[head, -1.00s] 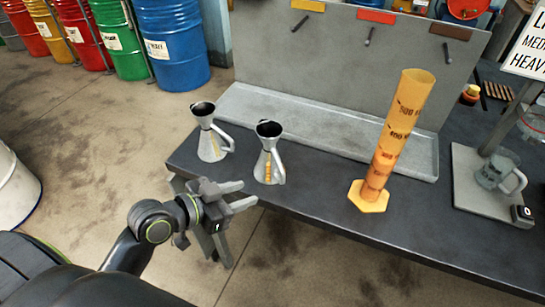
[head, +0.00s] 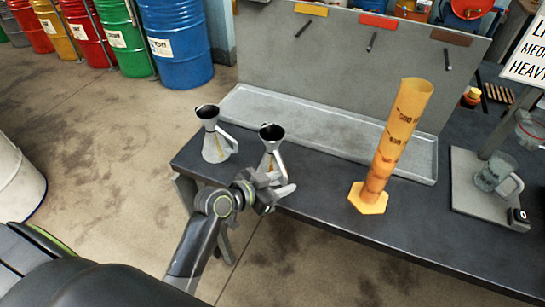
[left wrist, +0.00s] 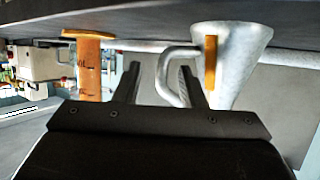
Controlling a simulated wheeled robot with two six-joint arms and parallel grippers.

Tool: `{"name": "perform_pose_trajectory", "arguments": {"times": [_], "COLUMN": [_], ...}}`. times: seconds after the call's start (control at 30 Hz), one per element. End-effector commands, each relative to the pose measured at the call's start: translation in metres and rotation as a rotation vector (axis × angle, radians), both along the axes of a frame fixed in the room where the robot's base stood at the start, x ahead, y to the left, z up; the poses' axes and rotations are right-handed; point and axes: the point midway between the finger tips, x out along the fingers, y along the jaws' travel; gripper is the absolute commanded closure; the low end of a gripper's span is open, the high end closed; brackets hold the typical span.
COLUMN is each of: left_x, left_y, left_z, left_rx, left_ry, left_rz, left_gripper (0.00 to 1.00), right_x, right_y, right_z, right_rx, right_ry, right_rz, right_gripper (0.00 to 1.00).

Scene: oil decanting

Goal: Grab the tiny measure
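Two grey metal measures with cone-shaped bodies, flared mouths and side handles stand at the table's left end. The left measure (head: 214,147) is a little larger than the right measure (head: 271,158). My left gripper (head: 283,186) is in front of the right measure and hides its lower part. In the left wrist view, which is upside down, a measure (left wrist: 235,62) with an orange strip fills the right side. Its handle (left wrist: 168,72) appears between my open left fingers (left wrist: 160,85); I cannot tell whether they touch it. My right gripper is not in view.
An orange graduated cylinder (head: 394,140) stands on the dark table (head: 310,195) to the right, and shows in the left wrist view (left wrist: 95,75). A grey tray (head: 320,135) lies behind. A clear mug (head: 494,174) sits on a scale (head: 465,190) at far right.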

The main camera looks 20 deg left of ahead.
Motion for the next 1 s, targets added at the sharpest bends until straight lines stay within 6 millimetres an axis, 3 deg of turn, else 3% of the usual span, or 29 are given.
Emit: {"name": "perform_pose_trajectory", "arguments": {"times": [0.1,0.3,0.6,0.9,1.0], "left_x": [0.014,0.029,0.032,0.032,0.032], "left_y": [-0.006,-0.015,-0.016,-0.016,-0.016], "left_z": [0.000,-0.009,-0.012,-0.012,-0.012], "left_rx": [-0.001,-0.002,0.001,0.000,0.000], "left_ry": [0.001,0.001,0.000,0.000,0.000], "left_rz": [-0.001,0.001,0.002,0.001,0.001], "left_gripper": [0.63,0.63,0.63,1.00,1.00], "right_x": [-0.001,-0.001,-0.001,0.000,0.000], "right_y": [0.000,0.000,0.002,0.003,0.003], "right_z": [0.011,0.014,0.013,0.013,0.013], "right_rx": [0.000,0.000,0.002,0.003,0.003], "right_ry": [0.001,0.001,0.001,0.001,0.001], "right_rz": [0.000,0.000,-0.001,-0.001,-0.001], "right_gripper": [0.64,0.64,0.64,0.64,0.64]}}
